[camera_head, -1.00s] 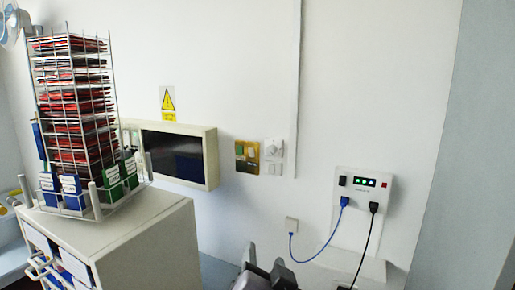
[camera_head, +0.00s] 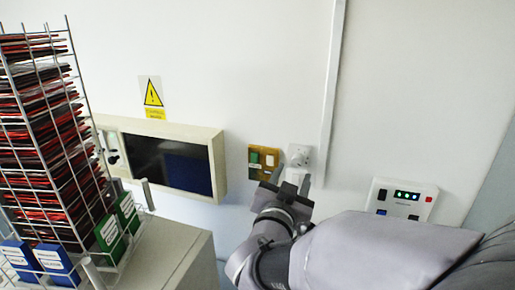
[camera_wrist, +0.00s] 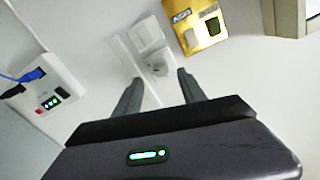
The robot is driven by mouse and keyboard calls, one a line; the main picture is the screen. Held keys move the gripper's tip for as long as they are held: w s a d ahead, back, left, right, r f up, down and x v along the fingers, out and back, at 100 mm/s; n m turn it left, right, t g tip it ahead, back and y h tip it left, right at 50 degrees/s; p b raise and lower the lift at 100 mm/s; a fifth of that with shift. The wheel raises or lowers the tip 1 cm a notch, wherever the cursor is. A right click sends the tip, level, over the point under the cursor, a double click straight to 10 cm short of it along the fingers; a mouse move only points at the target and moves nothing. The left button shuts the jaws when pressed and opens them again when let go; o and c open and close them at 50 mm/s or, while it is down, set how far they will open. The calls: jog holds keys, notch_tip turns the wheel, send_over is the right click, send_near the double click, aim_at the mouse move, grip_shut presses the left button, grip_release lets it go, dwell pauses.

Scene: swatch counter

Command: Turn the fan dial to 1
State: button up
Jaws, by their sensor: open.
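The fan dial (camera_head: 299,155) is a round white knob on a white wall plate, just right of a brass-coloured switch plate. My gripper (camera_head: 290,180) is open and empty, its fingers just below the dial in the head view. In the wrist view the dial (camera_wrist: 158,68) sits between the two fingertips of my gripper (camera_wrist: 160,77). I cannot tell whether the fingers touch it. The dial's markings and its setting are too small to read.
The brass plate (camera_head: 263,161) and a white plate (camera_wrist: 148,36) are close beside the dial. A dark screen box (camera_head: 218,165) is to the left. A socket panel (camera_head: 400,199) with green lights is to the right. A wire rack (camera_head: 88,190) stands on a cabinet at left.

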aim_at(296, 163)
jog(key=x, duration=0.5)
jog(key=shift+w+p, duration=0.2)
jog(key=shift+p, duration=0.1)
grip_shut()
